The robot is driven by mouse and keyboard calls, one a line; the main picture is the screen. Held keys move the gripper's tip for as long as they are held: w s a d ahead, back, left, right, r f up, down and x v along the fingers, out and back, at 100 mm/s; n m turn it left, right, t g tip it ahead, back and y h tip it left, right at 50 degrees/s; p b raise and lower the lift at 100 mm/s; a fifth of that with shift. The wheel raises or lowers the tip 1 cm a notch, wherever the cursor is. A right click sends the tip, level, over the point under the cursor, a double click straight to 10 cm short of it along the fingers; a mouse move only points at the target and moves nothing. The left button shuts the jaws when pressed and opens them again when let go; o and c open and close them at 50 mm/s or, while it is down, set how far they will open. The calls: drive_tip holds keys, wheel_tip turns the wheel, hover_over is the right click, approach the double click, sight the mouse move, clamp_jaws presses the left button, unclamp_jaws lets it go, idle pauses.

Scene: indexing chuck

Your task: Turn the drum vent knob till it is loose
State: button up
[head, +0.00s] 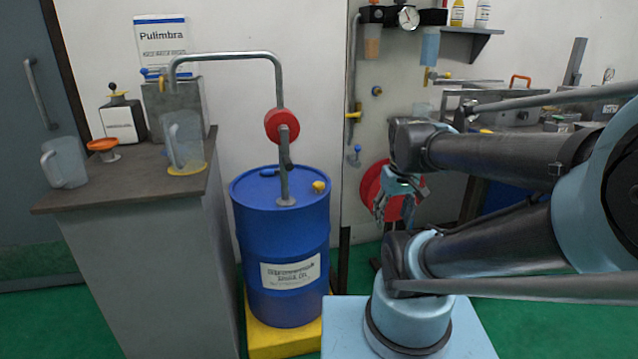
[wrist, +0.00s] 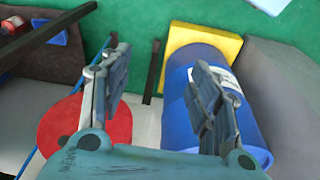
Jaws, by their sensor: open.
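The blue drum (head: 283,245) stands upright on a yellow base, left of my arm in the head view. A small yellow knob (head: 319,186) sits on the right side of its lid, apparently the vent knob. My gripper (head: 393,212) is open and empty, to the right of the drum and apart from the knob. In the wrist view, the fingers of my gripper (wrist: 158,62) are spread, and the drum (wrist: 182,110) lies partly behind the right finger. The knob cannot be made out in the wrist view.
A pump pipe with a red disc (head: 281,125) rises from the lid beside a blue fitting (head: 270,172). A grey cabinet (head: 130,196) with jugs stands left. A red wheel (head: 369,190) is behind my gripper. The yellow base (wrist: 207,38) also shows in the wrist view.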

drive_tip(key=shift+s+d+f+m, duration=0.65)
drive_tip(key=shift+s+f+m, duration=0.45)
drive_tip(key=shift+s+f, duration=0.65)
wheel_tip(320, 180, up, 7)
drive_tip(key=n+g, duration=0.2)
drive_tip(key=n, duration=1.4)
hover_over(319, 184)
drive_tip(key=shift+a+f+y, duration=0.1)
drive_tip(key=shift+a+y, duration=0.1)
drive_tip(key=shift+y, duration=0.2)
drive_tip(key=shift+w+d+f+n+h, duration=0.1)
drive_tip(key=shift+w+f+n+h, duration=0.1)
drive_tip(key=shift+n+h, duration=0.2)
drive_tip(key=shift+f, duration=3.55)
drive_tip(key=shift+c, duration=0.5)
drive_tip(key=c, duration=1)
